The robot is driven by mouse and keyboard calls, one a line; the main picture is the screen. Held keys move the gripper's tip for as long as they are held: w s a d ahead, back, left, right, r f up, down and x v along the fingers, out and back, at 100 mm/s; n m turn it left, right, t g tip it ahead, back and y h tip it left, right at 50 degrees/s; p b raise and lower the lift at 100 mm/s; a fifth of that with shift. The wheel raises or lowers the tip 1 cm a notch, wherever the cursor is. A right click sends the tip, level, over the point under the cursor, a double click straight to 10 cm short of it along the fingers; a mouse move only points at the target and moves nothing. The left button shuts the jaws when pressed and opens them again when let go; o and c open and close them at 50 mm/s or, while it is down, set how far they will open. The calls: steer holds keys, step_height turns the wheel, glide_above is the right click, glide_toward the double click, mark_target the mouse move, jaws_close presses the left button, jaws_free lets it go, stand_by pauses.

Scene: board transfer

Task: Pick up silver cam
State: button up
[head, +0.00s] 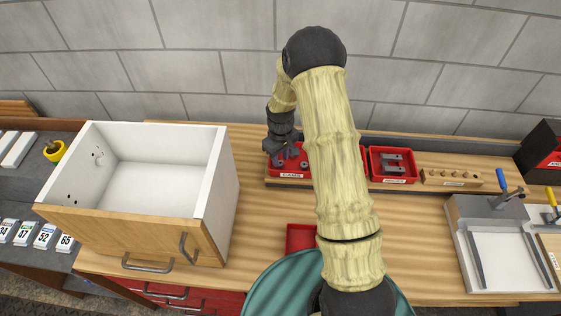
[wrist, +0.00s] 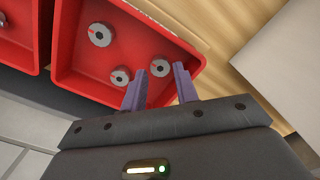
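The silver cams are small round grey discs with dark hexagonal centres and a small red mark. In the wrist view three lie in a red bin (wrist: 85,85): an upper left cam (wrist: 101,34), a lower cam (wrist: 120,77) and a right cam (wrist: 161,68). My gripper (wrist: 160,70) is open, and the right cam shows between its two purple-grey fingertips. I cannot tell whether the fingers are down around it or above it. In the head view my gripper (head: 288,152) is over the labelled red bin (head: 291,175), partly hiding its contents.
Another red bin (head: 392,178) with grey parts and a wooden block with holes (head: 451,178) stand to the right. A white drawer box with a wooden front (head: 130,225) stands close on the left. A clamp fixture (head: 490,240) is at far right; the worktop before it is clear.

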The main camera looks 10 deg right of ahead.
mark_target(280, 164)
steer(key=shift+f, duration=1.1)
steer(key=c, duration=0.6)
